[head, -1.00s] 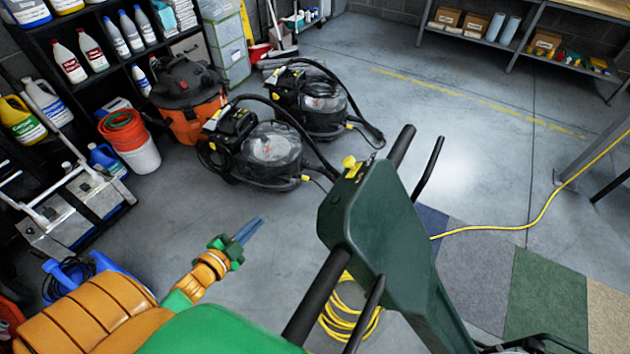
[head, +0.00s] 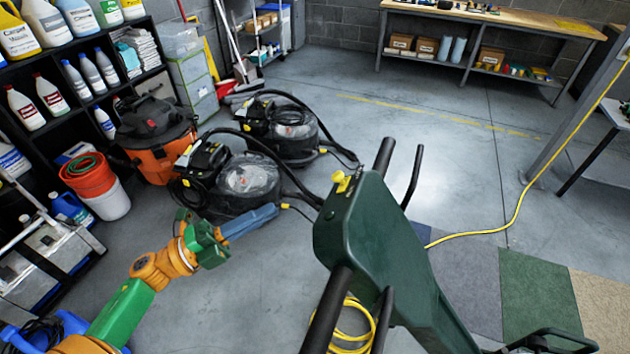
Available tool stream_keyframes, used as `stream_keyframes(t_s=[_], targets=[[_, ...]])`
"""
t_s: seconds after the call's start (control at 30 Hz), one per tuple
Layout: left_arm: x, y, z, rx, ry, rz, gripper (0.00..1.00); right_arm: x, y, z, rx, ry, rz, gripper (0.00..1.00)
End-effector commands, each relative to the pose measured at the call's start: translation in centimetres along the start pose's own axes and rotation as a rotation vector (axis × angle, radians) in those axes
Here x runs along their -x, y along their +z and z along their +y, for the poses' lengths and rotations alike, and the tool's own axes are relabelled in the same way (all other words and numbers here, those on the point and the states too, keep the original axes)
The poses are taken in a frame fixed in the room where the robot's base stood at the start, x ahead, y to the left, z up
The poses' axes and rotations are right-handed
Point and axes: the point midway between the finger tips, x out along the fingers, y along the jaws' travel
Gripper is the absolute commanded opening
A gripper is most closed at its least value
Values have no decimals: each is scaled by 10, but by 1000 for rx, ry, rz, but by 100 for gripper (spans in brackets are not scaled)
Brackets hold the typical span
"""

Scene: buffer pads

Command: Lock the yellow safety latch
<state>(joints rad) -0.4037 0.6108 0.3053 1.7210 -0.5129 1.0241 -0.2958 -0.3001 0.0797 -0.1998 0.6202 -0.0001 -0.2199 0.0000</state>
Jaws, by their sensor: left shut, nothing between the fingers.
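The yellow safety latch (head: 343,184) sits at the top edge of the dark green handle housing (head: 378,240) of a floor machine, in the middle of the head view. Black grips stick out on both sides of the housing. My left gripper (head: 272,212) is shut and empty. Its blue-grey fingers point right towards the housing, to the left of the latch and apart from it. My right gripper is not in view.
Two black floor machines (head: 245,178) and an orange-black vacuum (head: 158,135) stand behind. A shelf of bottles (head: 85,80) lines the left. A coiled yellow cord (head: 352,325) hangs by the housing. Carpet samples (head: 540,290) lie at right; the floor beyond is clear.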

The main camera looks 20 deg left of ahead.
Motion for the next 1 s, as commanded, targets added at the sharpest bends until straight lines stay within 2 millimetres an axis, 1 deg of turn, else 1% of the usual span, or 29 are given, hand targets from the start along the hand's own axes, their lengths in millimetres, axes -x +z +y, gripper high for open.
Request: stream_keyframes(t_s=[0.03,0.3,0.4,0.5,0.63,1.0], targets=[[-12,0,-7,-1,-4,1,0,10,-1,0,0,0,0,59],[-71,0,-6,-1,-4,0,0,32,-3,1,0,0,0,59],[-88,0,-6,1,-3,0,0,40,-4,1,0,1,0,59],[-99,0,-4,2,-1,-2,0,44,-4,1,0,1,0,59],[-105,0,-1,1,0,-1,0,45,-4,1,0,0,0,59],[-106,1,1,0,0,0,0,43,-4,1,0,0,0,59]])
